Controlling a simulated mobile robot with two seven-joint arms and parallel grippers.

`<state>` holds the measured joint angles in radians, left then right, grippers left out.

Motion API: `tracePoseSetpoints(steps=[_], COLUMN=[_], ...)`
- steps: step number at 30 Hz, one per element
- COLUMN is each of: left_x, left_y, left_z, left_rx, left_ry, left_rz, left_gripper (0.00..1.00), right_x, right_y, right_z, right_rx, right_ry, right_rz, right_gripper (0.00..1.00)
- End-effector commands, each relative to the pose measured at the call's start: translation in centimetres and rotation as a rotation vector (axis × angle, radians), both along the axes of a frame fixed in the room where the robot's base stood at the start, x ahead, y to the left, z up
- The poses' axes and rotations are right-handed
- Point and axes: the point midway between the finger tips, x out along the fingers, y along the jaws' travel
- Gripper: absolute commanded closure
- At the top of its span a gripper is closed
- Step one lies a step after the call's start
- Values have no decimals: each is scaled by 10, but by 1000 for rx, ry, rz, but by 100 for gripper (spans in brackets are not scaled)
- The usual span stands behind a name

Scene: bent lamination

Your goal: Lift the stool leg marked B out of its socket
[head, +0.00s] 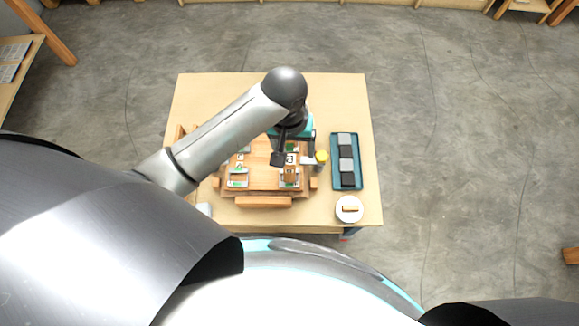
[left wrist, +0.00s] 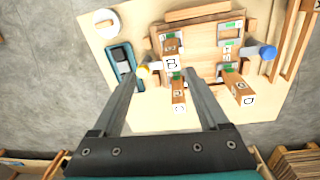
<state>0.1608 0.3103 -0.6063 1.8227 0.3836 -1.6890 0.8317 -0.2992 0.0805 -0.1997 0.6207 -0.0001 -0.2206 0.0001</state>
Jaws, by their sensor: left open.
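The stool (head: 263,180) stands on the table as a wooden seat with several upright legs in green-marked sockets. In the left wrist view the near-row leg (left wrist: 170,48) has a white letter label on its end, which I cannot read for certain. Another leg (left wrist: 178,90) is seen between the fingers, and a further labelled leg (left wrist: 239,88) is at the right. My left gripper (head: 291,158) is open above the stool's right side. In the left wrist view its fingers (left wrist: 160,76) are apart with the near-row leg's label between their tips; contact cannot be told.
A blue tray (head: 334,182) with grey and black blocks lies right of the stool. A white disc (head: 340,213) bearing a small wooden piece is at the table's near right. A yellow knob (head: 321,157) is close beside the gripper. A blue knob (left wrist: 267,52) shows in the wrist view.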

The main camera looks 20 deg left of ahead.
Motion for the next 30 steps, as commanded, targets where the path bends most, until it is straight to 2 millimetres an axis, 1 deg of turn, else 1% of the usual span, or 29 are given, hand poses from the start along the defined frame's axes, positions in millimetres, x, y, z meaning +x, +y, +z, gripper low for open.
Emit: tracePoseSetpoints(steps=[1, 3, 8, 11, 18, 21, 24, 28, 30], left_x=[8, 14, 20, 19, 19, 20, 20, 20, 19], left_y=[5, 9, 15, 16, 15, 15, 15, 15, 15], left_z=[-1, -2, -8, -23, -76, -92, -101, -107, -113], left_rx=[24, 46, 72, 74, 72, 71, 71, 71, 71], left_ry=[13, 29, 48, 52, 51, 48, 48, 48, 48], left_rz=[28, 65, 111, 117, 114, 114, 113, 113, 113], left_gripper=[22, 22, 22, 22, 22, 22, 22, 22, 22], right_x=[0, 0, 0, -1, -1, -1, -1, -1, -1], right_y=[0, 0, 0, 0, 0, 0, 0, 0, 0], right_z=[0, 0, -2, -9, -30, -36, -39, -41, -45], right_rx=[0, 0, 0, 0, 0, 0, 0, 0, 0], right_ry=[1, 1, 1, 1, 1, 1, 1, 1, 1], right_rz=[0, 0, 0, 0, 0, 0, 0, 0, 0], right_gripper=[0, 0, 0, 0, 0, 0, 0, 0, 0])
